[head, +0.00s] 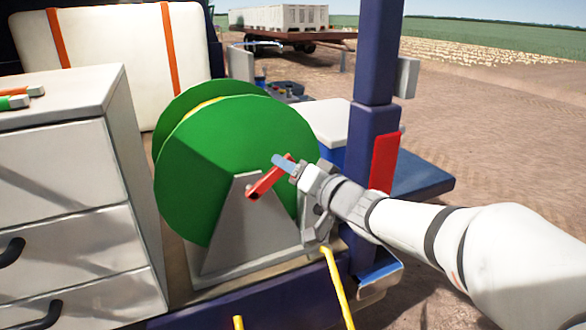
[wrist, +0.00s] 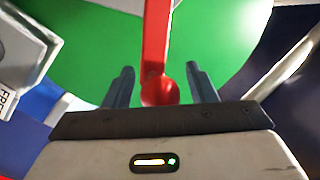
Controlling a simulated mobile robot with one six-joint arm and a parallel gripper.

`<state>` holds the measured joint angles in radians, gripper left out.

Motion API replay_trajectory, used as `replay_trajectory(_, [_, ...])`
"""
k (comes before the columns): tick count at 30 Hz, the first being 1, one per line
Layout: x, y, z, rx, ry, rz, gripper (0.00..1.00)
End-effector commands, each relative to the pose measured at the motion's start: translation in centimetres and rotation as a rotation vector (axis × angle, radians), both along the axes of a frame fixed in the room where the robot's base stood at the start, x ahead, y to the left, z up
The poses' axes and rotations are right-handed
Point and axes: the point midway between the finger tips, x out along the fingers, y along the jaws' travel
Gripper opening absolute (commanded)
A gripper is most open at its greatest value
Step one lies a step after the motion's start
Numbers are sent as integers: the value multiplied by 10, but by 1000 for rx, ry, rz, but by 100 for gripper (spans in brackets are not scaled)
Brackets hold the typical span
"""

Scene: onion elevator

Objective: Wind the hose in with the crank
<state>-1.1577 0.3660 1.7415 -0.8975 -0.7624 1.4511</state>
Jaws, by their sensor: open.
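The green hose reel (head: 225,160) stands on a grey bracket (head: 240,225) on the vehicle's deck. Its red crank (head: 265,182) points up and to the right on the reel's near face. A strip of yellow hose shows between the reel's discs. A yellow hose length (head: 338,285) hangs over the deck edge below the reel. My gripper (head: 284,163) is at the crank's upper end. In the wrist view my gripper (wrist: 160,88) is open, its two fingers on either side of the red crank end (wrist: 160,90), with gaps showing at both sides.
A grey drawer cabinet (head: 75,200) stands close on the left of the reel. A dark blue post (head: 372,130) with a red plate (head: 384,162) rises on the right, near my arm. A white-lidded blue box (head: 335,125) is behind the reel. Open dirt ground lies to the right.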

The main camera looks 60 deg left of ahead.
Motion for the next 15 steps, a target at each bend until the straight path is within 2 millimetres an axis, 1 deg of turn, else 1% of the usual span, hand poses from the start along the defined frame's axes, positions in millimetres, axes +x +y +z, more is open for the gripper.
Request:
replay_trajectory(3, [0, 0, 0, 0, 0, 0, 51])
replay_trajectory(4, [0, 0, 0, 0, 0, 0, 50])
replay_trajectory(15, [-1, 0, 0, 1, 0, 1, 20])
